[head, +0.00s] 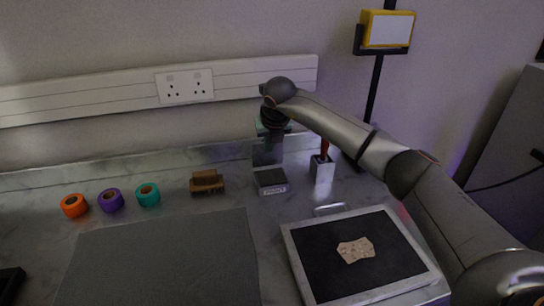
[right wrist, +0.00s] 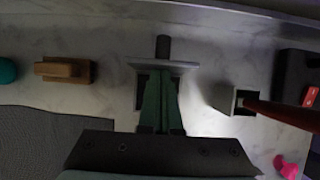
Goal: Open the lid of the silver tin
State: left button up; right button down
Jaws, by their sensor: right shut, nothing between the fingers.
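The silver tin (head: 271,182) is a small grey box with a dark top area and a pale label on its front, standing near the back of the counter. A grey panel (head: 267,153), seemingly its lid, stands upright at its back edge. In the right wrist view the lid (right wrist: 190,66) shows nearly edge-on, with a dark knob (right wrist: 163,46) beyond it. My right gripper (right wrist: 161,100) has its green fingers together and empty over the tin, close to the lid; contact cannot be told. The fingers hide part of the tin's inside. My left gripper is out of view.
A metal holder (head: 321,169) with a red-handled tool stands just right of the tin. A brown brush (head: 207,181) and tape rolls (head: 111,200) lie left. A framed dark tray (head: 330,275) and a grey mat (head: 160,262) lie in front. The wall is close behind.

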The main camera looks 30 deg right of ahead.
jog(key=shift+w+d+r, duration=0.1)
jog(key=shift+w+d, duration=0.05)
jog(key=shift+w, duration=0.5)
dwell(0.3)
